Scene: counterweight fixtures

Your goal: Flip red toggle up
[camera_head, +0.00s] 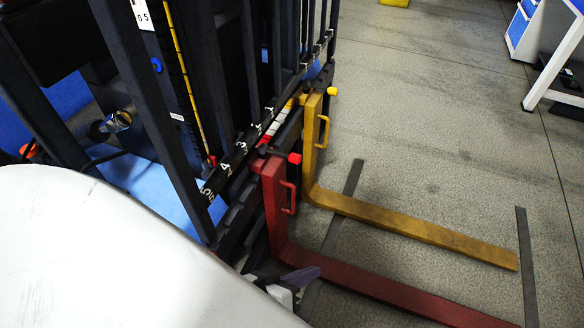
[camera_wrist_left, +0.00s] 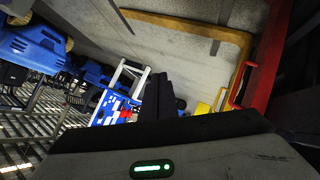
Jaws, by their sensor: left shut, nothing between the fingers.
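The red toggle (camera_head: 294,158) is a small red knob at the top of the red fork (camera_head: 277,205), beside the dark fork carriage. A yellow knob (camera_head: 331,91) sits likewise on the yellow fork (camera_head: 400,226) behind it. My left gripper (camera_head: 301,277) is low in the head view, in front of the red fork's bend, below and apart from the red toggle. Its dark fingers (camera_wrist_left: 158,97) are together and empty in the left wrist view. That view shows the red fork (camera_wrist_left: 265,60) at right, but I cannot make out the red toggle. My right gripper is out of view.
Both forks carry looped handles, one red (camera_head: 288,198) and one yellow (camera_head: 323,131). A numbered dark rail (camera_head: 236,157) and mast bars stand left of them. Dark strips (camera_head: 527,265) lie on the floor under the forks. Open grey floor (camera_head: 430,130) spreads to the right.

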